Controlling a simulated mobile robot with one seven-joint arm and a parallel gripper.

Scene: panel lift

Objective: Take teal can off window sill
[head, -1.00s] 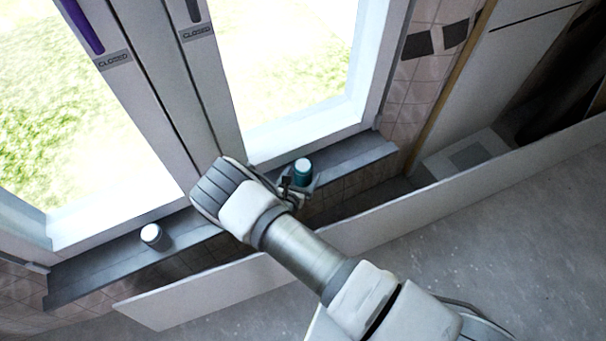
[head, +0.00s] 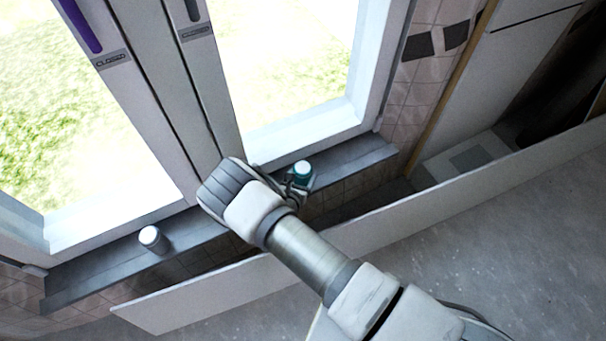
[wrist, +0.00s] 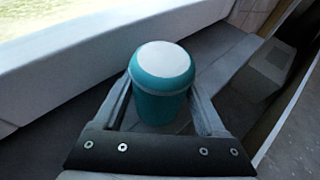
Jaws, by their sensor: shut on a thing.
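The teal can (head: 302,171), with a white top, is at the window sill (head: 352,160), towards its right part. In the wrist view the teal can (wrist: 161,92) stands upright between the two fingers of my gripper (wrist: 165,108). The fingers are shut on its sides. In the head view my gripper (head: 296,180) is partly hidden behind my own wrist. Whether the can's base touches the sill is hidden.
A second, grey-white can (head: 153,239) stands on the sill further left. The closed window frame (head: 180,90) rises behind the sill. A long white panel (head: 400,214) stands in front of and below it. Grey floor (head: 480,240) lies clear to the right.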

